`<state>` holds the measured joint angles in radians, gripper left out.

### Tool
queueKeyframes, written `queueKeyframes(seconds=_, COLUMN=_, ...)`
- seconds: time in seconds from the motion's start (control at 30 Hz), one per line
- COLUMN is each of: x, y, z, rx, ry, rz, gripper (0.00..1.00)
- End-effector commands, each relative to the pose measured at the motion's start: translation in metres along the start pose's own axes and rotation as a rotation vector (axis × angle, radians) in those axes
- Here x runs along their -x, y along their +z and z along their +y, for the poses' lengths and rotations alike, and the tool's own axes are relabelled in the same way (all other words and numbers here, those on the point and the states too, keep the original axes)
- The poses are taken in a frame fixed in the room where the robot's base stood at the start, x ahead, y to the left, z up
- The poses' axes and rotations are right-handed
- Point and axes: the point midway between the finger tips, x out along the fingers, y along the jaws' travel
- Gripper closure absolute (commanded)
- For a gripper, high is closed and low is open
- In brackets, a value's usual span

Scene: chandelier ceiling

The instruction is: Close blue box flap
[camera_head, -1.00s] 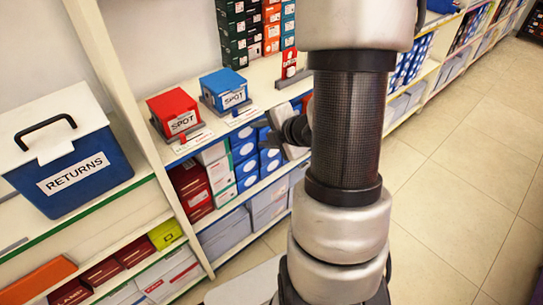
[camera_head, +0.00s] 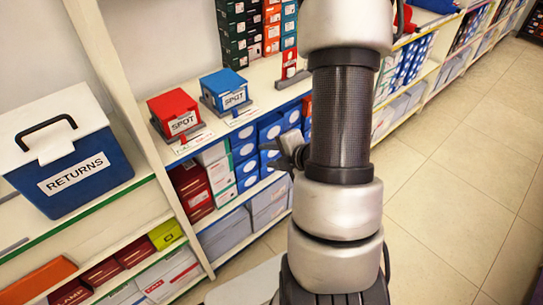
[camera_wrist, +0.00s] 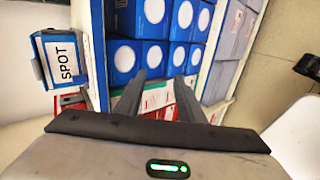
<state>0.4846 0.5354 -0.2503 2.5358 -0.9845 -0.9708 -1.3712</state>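A small blue box (camera_head: 225,88) with a white SPOT label stands on the upper shelf, right of a similar red box. It also shows turned sideways at the left of the wrist view (camera_wrist: 63,58). Its top looks down in the head view, but I cannot tell whether the flap is fully closed. My gripper (camera_head: 287,152) is in front of the shelf, right of and lower than the box, partly hidden by my arm. In the wrist view my gripper (camera_wrist: 157,92) has its two fingers apart with nothing between them.
A red SPOT box (camera_head: 174,112) stands left of the blue one. A larger blue RETURNS box (camera_head: 75,178) with a white lid sits on the left shelf. Blue shoe boxes (camera_wrist: 138,55) fill the shelf below. A white upright (camera_head: 120,90) divides the shelves. The floor is clear at right.

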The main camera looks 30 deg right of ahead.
Motion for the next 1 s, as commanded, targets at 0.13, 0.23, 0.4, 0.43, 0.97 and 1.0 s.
queueKeyframes(seconds=0.13, x=0.0, y=0.0, z=-0.003, rx=0.0, ry=0.001, rz=0.0, gripper=0.65)
queueKeyframes(seconds=0.23, x=0.0, y=0.0, z=-0.003, rx=0.001, ry=0.001, rz=-0.001, gripper=0.65)
queueKeyframes(seconds=0.4, x=0.0, y=0.0, z=-0.003, rx=0.001, ry=0.001, rz=-0.001, gripper=0.65)
queueKeyframes(seconds=0.43, x=0.0, y=0.0, z=-0.003, rx=0.001, ry=0.001, rz=-0.001, gripper=0.65)
queueKeyframes(seconds=0.97, x=0.043, y=0.001, z=0.003, rx=-0.005, ry=-0.004, rz=-0.001, gripper=0.65)
queueKeyframes(seconds=1.0, x=0.048, y=0.001, z=0.003, rx=-0.004, ry=-0.005, rz=0.0, gripper=0.65)
